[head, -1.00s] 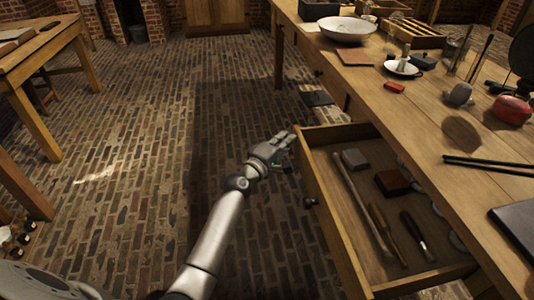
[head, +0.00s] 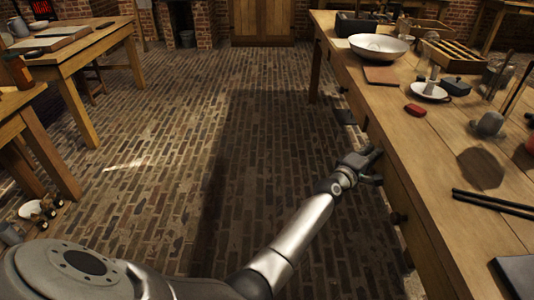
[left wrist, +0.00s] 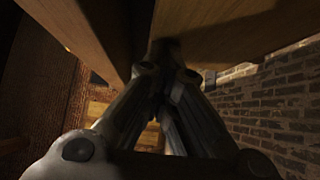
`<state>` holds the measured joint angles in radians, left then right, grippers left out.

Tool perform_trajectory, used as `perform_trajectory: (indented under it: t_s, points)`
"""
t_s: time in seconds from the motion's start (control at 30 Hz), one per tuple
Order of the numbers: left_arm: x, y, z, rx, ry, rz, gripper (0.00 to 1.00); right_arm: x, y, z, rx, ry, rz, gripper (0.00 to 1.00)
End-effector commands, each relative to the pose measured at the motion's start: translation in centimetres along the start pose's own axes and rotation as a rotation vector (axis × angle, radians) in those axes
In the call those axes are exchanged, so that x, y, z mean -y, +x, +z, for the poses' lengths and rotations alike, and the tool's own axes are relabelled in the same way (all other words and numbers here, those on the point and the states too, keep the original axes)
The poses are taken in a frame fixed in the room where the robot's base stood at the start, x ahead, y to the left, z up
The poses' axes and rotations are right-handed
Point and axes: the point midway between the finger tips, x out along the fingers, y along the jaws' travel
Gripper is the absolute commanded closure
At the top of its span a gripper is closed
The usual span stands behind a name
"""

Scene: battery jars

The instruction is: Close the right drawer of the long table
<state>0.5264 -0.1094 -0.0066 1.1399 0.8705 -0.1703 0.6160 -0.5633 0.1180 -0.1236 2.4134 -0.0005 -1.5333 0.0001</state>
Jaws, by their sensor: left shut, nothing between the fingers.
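The long wooden table (head: 405,115) runs down the right side of the head view. Its right drawer (head: 402,195) shows only a front with a dark round knob (head: 398,217). The front looks flush or nearly flush with the table side, and no drawer interior shows. My left gripper (head: 375,160) is shut and empty, with its fingers at the table side by the far end of this drawer front. In the left wrist view, the shut fingers (left wrist: 166,58) point up at wooden parts of the table; contact cannot be told. My right gripper is not in view.
On the tabletop are a white bowl (head: 378,46), a divided wooden tray (head: 460,57), a candle holder (head: 430,90), a red block (head: 415,110) and dark rods (head: 492,203). Another table (head: 75,50) stands at the left. The brick floor between is clear.

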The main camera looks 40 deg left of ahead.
Motion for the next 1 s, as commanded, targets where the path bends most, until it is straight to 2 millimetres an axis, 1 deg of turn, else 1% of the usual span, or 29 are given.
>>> perform_trajectory:
  t_s: [0.3, 1.0]
  points:
    - [-0.03, 0.68, 0.72, 0.002, 0.001, 0.0, 1.0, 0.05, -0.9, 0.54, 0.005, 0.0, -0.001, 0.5]
    - [-0.31, 0.68, 0.91, 0.006, 0.0, 0.003, 1.0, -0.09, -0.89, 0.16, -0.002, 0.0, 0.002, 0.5]
